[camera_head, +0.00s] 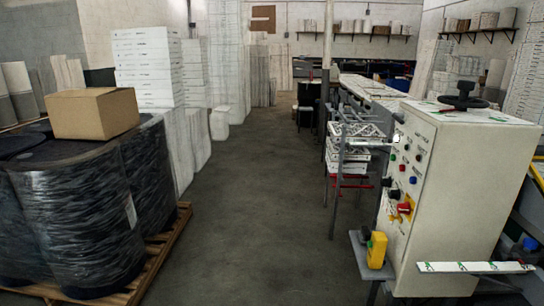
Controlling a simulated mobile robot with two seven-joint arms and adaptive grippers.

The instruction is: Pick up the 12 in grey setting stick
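I cannot make out a grey setting stick for certain. A long pale strip with green marks (475,267) lies level at the lower right, in front of the base of a cream control cabinet (455,185). Whether this strip is the stick, I cannot tell. Neither of my grippers is in view.
A yellow device (376,250) stands on a small grey shelf (358,246) beside the cabinet. A rack with red bars (348,181) stands behind it. A cardboard box (93,113) sits on black-wrapped drums (80,215) on a wooden pallet (155,262) at left. The middle floor is clear.

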